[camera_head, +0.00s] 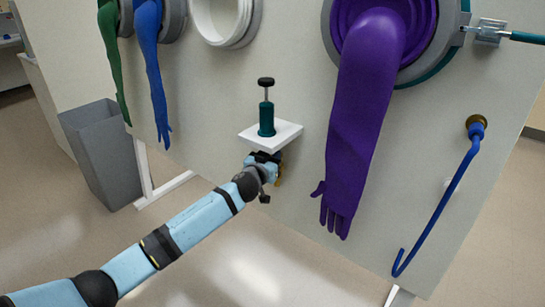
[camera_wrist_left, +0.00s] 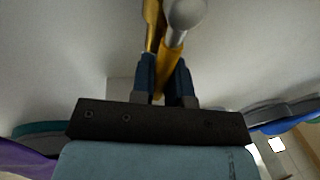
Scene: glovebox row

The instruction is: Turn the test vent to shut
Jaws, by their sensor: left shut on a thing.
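A yellow lever-like part, which I take to be the test vent (camera_wrist_left: 172,58), shows in the left wrist view with a rounded grey end near the top. In the head view only a bit of yellow shows beside my left gripper (camera_head: 268,166), just under a small white shelf. The gripper also shows in the left wrist view (camera_wrist_left: 165,78), its two blue fingers shut on the yellow part. The angle of the vent is hard to tell, as the shelf and gripper hide most of it. My right gripper is not in view.
The white shelf (camera_head: 285,134) carries a teal pump-like part (camera_head: 266,118) just above my gripper. A long purple glove (camera_head: 362,115) hangs close on the right. A blue hooked tube (camera_head: 440,205) is further right. A grey bin (camera_head: 103,155) stands at left.

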